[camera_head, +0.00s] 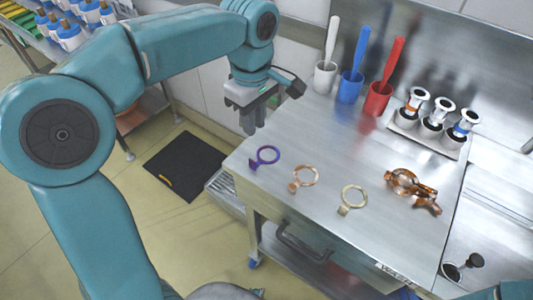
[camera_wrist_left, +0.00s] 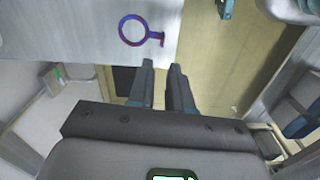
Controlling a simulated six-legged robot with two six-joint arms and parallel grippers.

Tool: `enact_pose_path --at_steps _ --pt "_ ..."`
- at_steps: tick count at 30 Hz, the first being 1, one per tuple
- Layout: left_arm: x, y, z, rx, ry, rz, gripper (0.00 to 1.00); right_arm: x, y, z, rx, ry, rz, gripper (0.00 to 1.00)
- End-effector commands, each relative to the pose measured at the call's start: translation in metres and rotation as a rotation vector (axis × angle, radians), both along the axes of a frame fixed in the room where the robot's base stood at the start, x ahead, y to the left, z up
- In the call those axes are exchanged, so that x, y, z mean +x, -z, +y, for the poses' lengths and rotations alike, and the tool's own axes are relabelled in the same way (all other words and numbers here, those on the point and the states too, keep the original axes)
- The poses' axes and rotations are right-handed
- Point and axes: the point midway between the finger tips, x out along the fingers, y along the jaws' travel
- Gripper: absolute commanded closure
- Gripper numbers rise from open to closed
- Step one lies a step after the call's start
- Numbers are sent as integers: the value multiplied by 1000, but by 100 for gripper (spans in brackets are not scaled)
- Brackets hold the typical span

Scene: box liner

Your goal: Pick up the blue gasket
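The blue gasket (camera_head: 267,155), a blue-purple ring with a small tab, lies flat near the left edge of the steel table. In the left wrist view the gasket (camera_wrist_left: 133,30) shows at the upper left, beyond the fingertips, its tab toward the right. My left gripper (camera_head: 250,128) points down near the table's left corner, above and left of the gasket and apart from it. Its fingers (camera_wrist_left: 161,68) have a gap between them with nothing in it. My right gripper is out of view.
An orange ring (camera_head: 307,174), a cream ring (camera_head: 353,196) and brown parts (camera_head: 410,188) lie to the right on the table (camera_head: 330,140). White, blue (camera_head: 350,88) and red cups with tools stand behind, beside a tray of bottles (camera_head: 410,126). A drawer handle (camera_head: 300,250) juts out in front.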

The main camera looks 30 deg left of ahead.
Motion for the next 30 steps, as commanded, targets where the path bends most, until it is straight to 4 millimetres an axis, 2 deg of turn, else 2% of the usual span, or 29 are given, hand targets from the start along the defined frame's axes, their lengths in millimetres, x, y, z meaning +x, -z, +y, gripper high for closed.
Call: enact_pose_path --at_steps 1,3,9,17,24,30 --pt "-2 15 0 0 0 6 81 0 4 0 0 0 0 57" --pt "-3 33 0 0 0 5 81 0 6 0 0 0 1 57" --pt "-4 72 1 1 2 3 81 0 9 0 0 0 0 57" --pt "-3 94 1 0 1 3 81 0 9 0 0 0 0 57" --pt "-3 132 2 1 1 3 81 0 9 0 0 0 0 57" --pt "-2 138 2 0 1 -1 81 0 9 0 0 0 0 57"
